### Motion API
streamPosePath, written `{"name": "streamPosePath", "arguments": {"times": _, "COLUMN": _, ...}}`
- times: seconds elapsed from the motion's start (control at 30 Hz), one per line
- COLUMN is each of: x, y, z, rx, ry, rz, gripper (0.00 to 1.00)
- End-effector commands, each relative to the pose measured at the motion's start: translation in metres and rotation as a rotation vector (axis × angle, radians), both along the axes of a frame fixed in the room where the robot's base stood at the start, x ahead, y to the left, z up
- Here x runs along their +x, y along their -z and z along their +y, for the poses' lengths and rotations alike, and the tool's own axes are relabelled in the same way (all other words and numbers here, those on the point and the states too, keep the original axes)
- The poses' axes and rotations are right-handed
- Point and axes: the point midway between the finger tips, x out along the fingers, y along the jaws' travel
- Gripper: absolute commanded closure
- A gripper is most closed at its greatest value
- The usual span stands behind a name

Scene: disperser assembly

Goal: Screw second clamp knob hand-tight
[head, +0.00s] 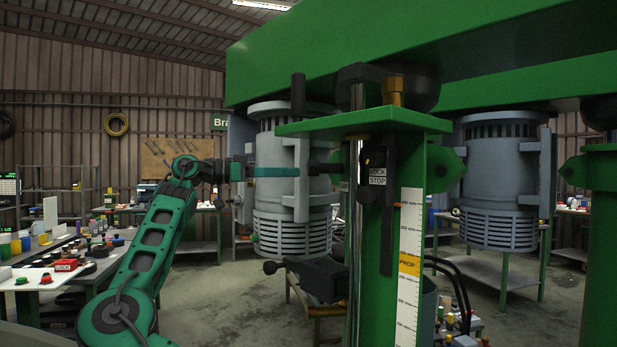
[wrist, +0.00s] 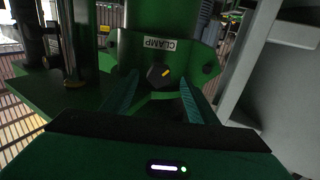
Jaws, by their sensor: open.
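The clamp knob (wrist: 158,74) is dark and round with a yellow pointer line. It sits on a green bracket (wrist: 128,48) with an upside-down "CLAMP" label (wrist: 160,43). My gripper (wrist: 160,82) is open, with one teal finger on either side of the knob in the wrist view. Whether a finger touches the knob cannot be told. In the head view, my arm reaches right across the grey motor toward the green column (head: 405,260). The knob cannot be made out there.
A chrome rod (head: 356,230) and a "LOCK STOP" label (head: 377,175) are at the column. The grey motor housing (head: 265,215) stands close behind my arm. A second motor (head: 500,190) is at the right. A cluttered bench (head: 75,275) is at the left.

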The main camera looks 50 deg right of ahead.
Motion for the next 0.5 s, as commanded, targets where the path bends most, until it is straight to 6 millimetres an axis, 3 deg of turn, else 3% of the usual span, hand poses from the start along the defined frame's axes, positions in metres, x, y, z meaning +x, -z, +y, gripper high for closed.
{"name": "streamPosePath", "arguments": {"times": 0.3, "x": -0.031, "y": 0.001, "z": -0.047, "rx": 0.003, "ry": 0.001, "rz": -0.002, "gripper": 0.47}}
{"name": "streamPosePath", "arguments": {"times": 0.5, "x": -0.041, "y": 0.000, "z": -0.062, "rx": 0.002, "ry": 0.000, "rz": -0.001, "gripper": 0.47}}
